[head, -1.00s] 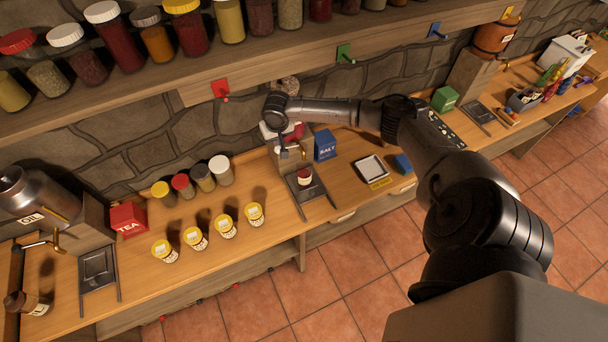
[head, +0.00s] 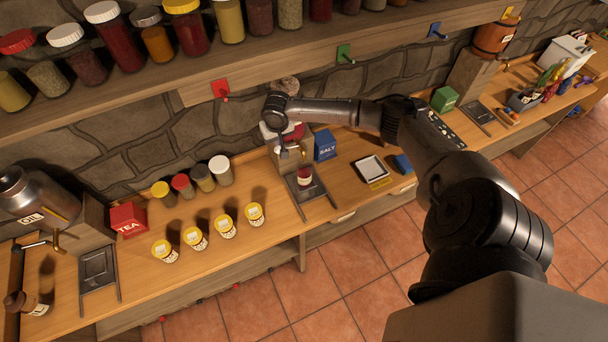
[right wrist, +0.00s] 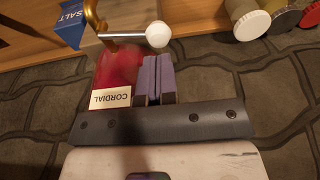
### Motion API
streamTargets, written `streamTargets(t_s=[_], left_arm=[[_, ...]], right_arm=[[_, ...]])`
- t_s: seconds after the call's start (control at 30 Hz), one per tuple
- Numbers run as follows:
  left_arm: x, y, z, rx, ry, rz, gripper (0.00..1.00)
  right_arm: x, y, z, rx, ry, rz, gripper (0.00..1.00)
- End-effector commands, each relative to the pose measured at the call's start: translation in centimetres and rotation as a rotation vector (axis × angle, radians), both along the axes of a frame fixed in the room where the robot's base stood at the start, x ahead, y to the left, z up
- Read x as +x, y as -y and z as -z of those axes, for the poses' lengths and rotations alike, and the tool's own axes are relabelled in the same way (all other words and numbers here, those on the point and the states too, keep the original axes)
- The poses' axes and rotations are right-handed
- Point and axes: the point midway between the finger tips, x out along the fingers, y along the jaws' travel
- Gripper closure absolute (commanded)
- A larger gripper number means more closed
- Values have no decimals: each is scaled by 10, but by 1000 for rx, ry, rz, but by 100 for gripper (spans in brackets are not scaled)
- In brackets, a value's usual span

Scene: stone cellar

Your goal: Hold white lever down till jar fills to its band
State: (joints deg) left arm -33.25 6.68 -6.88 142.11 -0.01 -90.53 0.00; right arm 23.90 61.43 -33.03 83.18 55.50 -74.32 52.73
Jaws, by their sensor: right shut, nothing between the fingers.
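A blue salt box (head: 325,146) stands right of the dispenser. Several spice jars (head: 202,178) and yellow-lidded jars (head: 225,227) stand to the left. A shelf (head: 270,73) with coloured pegs runs above.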

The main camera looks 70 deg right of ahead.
Motion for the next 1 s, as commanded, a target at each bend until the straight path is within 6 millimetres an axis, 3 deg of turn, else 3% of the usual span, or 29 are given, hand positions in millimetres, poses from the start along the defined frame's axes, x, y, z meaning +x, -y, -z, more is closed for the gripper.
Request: streamTargets(t_s=[0.47, 1.0], left_arm=[[0, -3, 0, 9, 0, 6, 57], [0, 1, 4, -4, 0, -3, 57]], right_arm=[[0, 0, 1, 0, 0, 0, 100], [0, 0, 16, 1, 1, 0, 100]])
